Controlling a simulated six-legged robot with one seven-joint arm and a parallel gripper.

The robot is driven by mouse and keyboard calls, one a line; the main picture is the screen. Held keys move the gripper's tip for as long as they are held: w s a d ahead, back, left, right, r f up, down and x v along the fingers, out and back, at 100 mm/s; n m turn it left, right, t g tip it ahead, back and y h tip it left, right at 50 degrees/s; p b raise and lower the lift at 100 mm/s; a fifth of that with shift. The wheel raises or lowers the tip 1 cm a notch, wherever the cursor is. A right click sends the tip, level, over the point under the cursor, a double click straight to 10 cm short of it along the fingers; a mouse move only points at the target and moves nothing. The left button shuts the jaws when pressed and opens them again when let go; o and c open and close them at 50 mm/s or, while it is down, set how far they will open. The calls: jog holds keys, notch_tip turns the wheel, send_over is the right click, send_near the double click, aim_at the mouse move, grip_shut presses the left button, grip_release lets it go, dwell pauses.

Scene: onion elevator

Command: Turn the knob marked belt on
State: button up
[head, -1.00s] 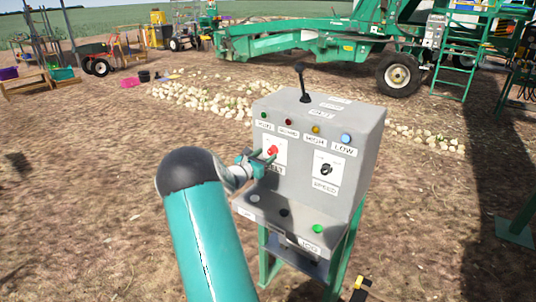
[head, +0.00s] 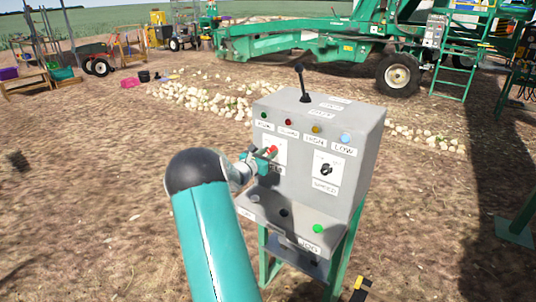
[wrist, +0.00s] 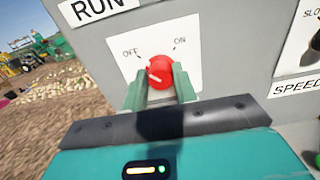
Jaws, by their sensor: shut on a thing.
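The red belt knob (wrist: 160,73) sits on a white plate (wrist: 192,42) marked OFF at upper left and ON at upper right. A pale line crosses the knob's face; which label it points to is hard to tell. My gripper (wrist: 160,88) is shut on the knob, with one green finger on each side of it. In the head view, my gripper (head: 263,156) reaches the left part of the grey control box (head: 368,140), and the red knob (head: 272,150) shows between its fingers. The label under the knob is partly hidden by my gripper.
The speed knob (head: 326,169) is to the right on the same face. Several coloured lights line the top, with a black lever (head: 302,82) above. A ledge with a green button (head: 317,229) juts out below. Open dirt surrounds the box.

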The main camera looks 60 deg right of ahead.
jog(key=shift+m, duration=0.3)
jog(key=shift+s+f+m, duration=0.1)
jog(key=shift+f+m, duration=0.05)
jog(key=shift+m, duration=4.15)
jog(key=shift+s+f+m, duration=0.1)
jog(key=shift+m, duration=4.2)
jog(key=o, duration=1)
jog(key=shift+a, duration=0.1)
jog(key=a, duration=0.4)
jog(key=w+a, duration=0.1)
jog(key=a, duration=0.4)
jog(key=w+a, duration=0.1)
jog(key=a, duration=0.3)
jog(key=shift+w+a, duration=0.1)
jog(key=shift+a, duration=0.2)
